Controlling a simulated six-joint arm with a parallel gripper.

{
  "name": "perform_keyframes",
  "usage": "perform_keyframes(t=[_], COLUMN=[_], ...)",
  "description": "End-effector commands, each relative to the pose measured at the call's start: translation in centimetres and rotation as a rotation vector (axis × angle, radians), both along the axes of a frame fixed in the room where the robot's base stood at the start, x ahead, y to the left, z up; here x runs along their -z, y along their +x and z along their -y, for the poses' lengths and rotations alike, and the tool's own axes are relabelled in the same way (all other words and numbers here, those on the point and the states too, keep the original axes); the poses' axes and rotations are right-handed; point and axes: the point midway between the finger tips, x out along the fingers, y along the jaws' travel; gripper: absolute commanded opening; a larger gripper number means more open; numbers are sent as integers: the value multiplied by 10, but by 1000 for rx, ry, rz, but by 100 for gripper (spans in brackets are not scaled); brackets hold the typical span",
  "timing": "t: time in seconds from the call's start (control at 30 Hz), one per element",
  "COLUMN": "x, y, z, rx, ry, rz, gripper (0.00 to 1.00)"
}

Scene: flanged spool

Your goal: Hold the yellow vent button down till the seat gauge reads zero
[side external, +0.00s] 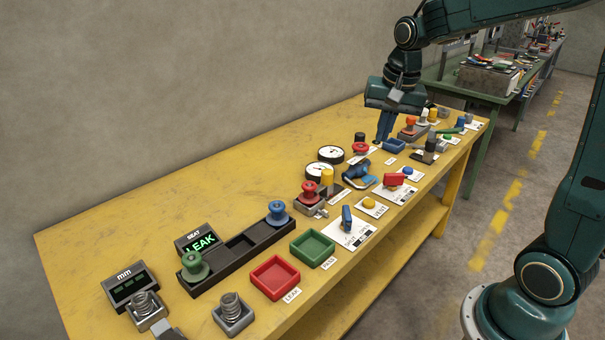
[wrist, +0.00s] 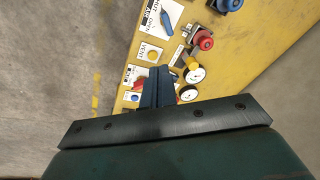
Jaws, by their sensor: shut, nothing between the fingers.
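The yellow vent button (side external: 369,203) sits on a small white card near the front edge of the yellow bench. In the wrist view the button (wrist: 152,55) is just ahead of and left of my fingertips, beside a VENT label. My gripper (side external: 381,141) is shut and empty, pointing down above the bench, well behind and right of the button in the side view. It also shows in the wrist view (wrist: 159,70). A display marked SEAT (side external: 200,242) reads LEAK in green. Two white dial gauges (side external: 331,154) stand mid-bench; their needles and labels are too small to read.
A blue lever (side external: 347,220) and a red switch (side external: 393,180) flank the button. A red-topped fixture (side external: 310,191) with a yellow cylinder stands behind it. Red and green trays (side external: 314,248) and a black rack with spools lie to the left. The bench's left back is clear.

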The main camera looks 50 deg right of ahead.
Motion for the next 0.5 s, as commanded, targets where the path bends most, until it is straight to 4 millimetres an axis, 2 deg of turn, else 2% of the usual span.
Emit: perform_keyframes(t=[0.2, 0.5], x=[24, 65], y=[25, 52], z=[28, 68], rx=[152, 362], ry=[33, 72], rz=[-44, -99], gripper=[0, 0])
